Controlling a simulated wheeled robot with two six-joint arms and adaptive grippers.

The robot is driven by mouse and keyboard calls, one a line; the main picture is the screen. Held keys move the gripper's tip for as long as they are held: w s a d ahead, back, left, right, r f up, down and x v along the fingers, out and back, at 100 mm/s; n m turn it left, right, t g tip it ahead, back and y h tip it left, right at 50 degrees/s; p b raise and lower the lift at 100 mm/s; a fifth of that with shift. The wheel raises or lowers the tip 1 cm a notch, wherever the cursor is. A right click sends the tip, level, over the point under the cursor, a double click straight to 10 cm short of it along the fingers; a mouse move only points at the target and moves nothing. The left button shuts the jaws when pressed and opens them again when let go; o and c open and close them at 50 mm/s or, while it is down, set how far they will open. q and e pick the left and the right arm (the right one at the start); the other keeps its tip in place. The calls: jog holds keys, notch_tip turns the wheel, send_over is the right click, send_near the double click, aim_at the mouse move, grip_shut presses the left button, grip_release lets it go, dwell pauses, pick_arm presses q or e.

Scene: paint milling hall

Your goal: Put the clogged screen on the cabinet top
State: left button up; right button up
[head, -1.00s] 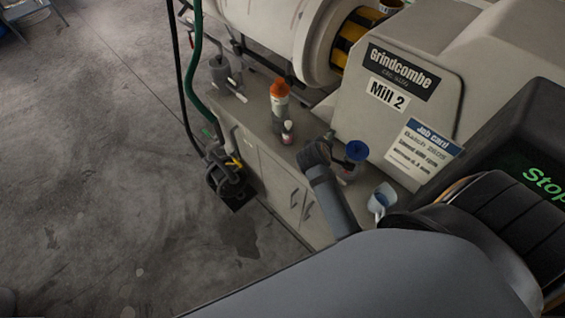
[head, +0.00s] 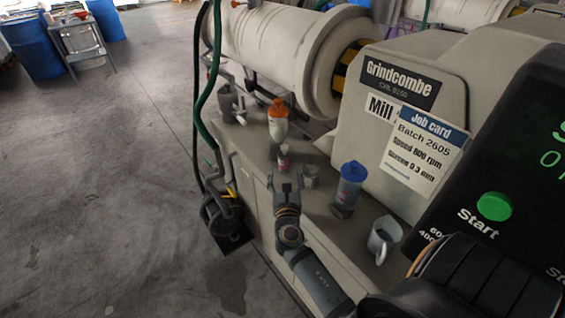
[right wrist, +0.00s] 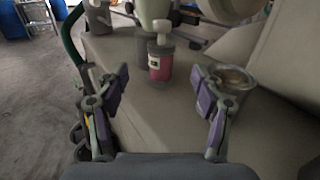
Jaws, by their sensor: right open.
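The cabinet top (head: 325,222) is the grey surface beside the mill and holds several items. A small round metal cup-like piece (head: 311,172) stands on it; in the right wrist view its inside (right wrist: 233,77) looks brownish. It may be the clogged screen, but I cannot tell for sure. My right gripper (head: 286,177) is open and empty over the cabinet's left part. In the right wrist view its fingers (right wrist: 161,88) frame a small red jar with a pale top (right wrist: 160,66), which stands farther ahead. The metal piece is just beyond the right finger. My left gripper is not in view.
An orange-capped bottle (head: 278,122), a blue-lidded container (head: 349,186), a white mug (head: 383,239) and a grey can (head: 230,104) stand on the cabinet. The mill housing (head: 400,80) rises behind. A green hose (head: 206,90) hangs left. The floor at left is open.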

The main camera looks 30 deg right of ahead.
aim_at(285, 160)
jog(key=x, duration=0.7)
jog(key=shift+w+d+f, duration=0.3)
jog(key=shift+f, duration=0.05)
jog(key=c, duration=1.2)
grip_shut()
jog(key=shift+r+p, duration=0.1)
jog(key=shift+p, duration=0.2)
